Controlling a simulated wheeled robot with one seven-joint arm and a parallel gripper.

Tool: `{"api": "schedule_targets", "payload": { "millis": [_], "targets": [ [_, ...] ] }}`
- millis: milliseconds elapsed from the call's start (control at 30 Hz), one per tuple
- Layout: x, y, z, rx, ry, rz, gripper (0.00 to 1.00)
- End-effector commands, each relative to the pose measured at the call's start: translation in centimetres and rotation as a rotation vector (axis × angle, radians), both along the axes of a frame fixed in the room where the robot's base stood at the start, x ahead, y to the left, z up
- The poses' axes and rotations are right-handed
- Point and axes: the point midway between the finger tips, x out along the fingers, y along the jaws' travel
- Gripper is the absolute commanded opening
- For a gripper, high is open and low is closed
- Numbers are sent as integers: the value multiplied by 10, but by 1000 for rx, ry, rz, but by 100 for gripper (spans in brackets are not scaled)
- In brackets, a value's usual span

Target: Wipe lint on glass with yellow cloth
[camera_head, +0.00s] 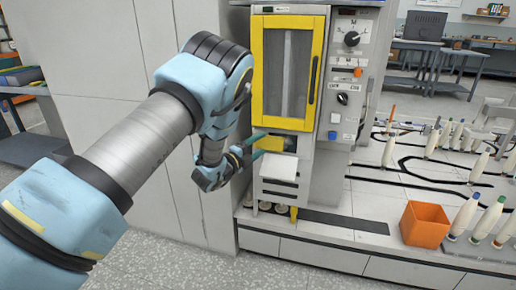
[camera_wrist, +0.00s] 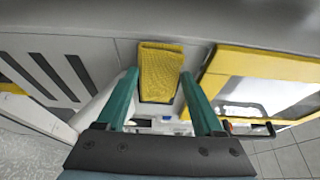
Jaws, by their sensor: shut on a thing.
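My gripper (camera_head: 258,146) is shut on the yellow cloth (camera_head: 273,143), in front of the machine just below its yellow-framed door. In the wrist view, the folded cloth (camera_wrist: 160,65) sits between the two teal fingers of my gripper (camera_wrist: 160,78) and extends past their tips. The glass (camera_head: 291,72) is a tall pane in the yellow door frame (camera_head: 265,30), above my gripper and apart from the cloth. The glass also shows at the right of the wrist view (camera_wrist: 262,92). I cannot make out lint on it.
The door's dark handle (camera_head: 312,80) is right of the glass, with a knob panel (camera_head: 348,60) beyond. A pale ledge (camera_head: 279,168) juts out below my gripper. An orange bin (camera_head: 425,224) and several bobbins (camera_head: 464,215) stand on the bench at right.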

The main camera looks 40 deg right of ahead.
Motion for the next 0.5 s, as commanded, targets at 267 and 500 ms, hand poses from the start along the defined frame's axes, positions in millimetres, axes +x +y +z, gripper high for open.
{"api": "schedule_targets", "payload": {
  "millis": [267,500],
  "targets": [
    [3,-4,0,-1,0,0,24],
    [-7,-9,0,0,1,-1,24]
  ]
}}
